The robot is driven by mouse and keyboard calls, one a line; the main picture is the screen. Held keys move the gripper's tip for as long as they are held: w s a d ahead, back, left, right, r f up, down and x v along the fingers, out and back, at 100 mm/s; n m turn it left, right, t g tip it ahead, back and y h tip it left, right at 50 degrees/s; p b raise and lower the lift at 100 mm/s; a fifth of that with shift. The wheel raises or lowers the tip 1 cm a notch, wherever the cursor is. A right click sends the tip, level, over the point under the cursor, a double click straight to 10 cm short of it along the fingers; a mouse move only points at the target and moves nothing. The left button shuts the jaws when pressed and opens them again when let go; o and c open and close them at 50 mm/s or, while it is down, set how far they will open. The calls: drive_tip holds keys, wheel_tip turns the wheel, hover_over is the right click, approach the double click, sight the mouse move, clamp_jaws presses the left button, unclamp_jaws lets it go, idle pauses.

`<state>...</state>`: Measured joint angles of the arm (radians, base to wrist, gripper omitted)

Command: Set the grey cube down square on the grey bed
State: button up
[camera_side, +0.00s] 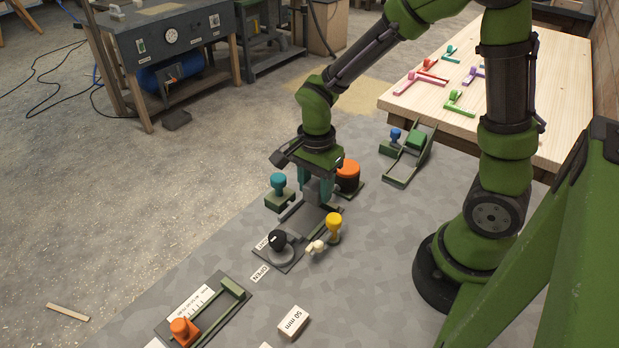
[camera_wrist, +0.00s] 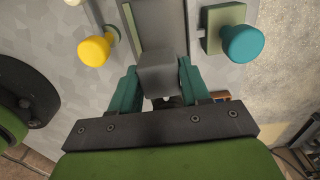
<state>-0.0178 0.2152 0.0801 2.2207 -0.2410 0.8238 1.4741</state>
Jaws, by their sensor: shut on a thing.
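My gripper (camera_side: 316,188) points down over the far end of the grey bed (camera_side: 311,219). In the wrist view its two teal fingers (camera_wrist: 160,80) are shut on the grey cube (camera_wrist: 161,71), one on each side. The bed (camera_wrist: 165,25) shows in the wrist view as a grey strip between raised edges, running away beyond the cube. The cube looks roughly in line with the strip. The fingers mostly hide the cube in the side view, and I cannot tell whether it touches the bed.
A teal knob (camera_side: 278,182) stands left of the gripper, an orange-topped black cylinder (camera_side: 347,176) right behind it. A yellow knob (camera_side: 334,224) stands right of the bed. A black dial (camera_side: 278,241) is at its near end. A white 50 mm block (camera_side: 293,322) lies nearer the front.

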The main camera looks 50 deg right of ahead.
sight(315, 215)
drive_tip(key=shift+f, duration=2.4)
drive_tip(key=shift+f, duration=0.1)
drive_tip(key=o, duration=0.8)
drive_tip(key=shift+o, duration=0.2)
wheel_tip(315, 215, up, 12)
drive_tip(key=s+r+n+t+y, duration=0.2)
drive_tip(key=s+r+n+t, duration=0.5)
drive_tip(key=r+n, duration=0.4)
drive_tip(key=shift+s+a+n, duration=0.2)
drive_tip(key=shift+s+n, duration=0.2)
drive_tip(key=shift+n, duration=1.1)
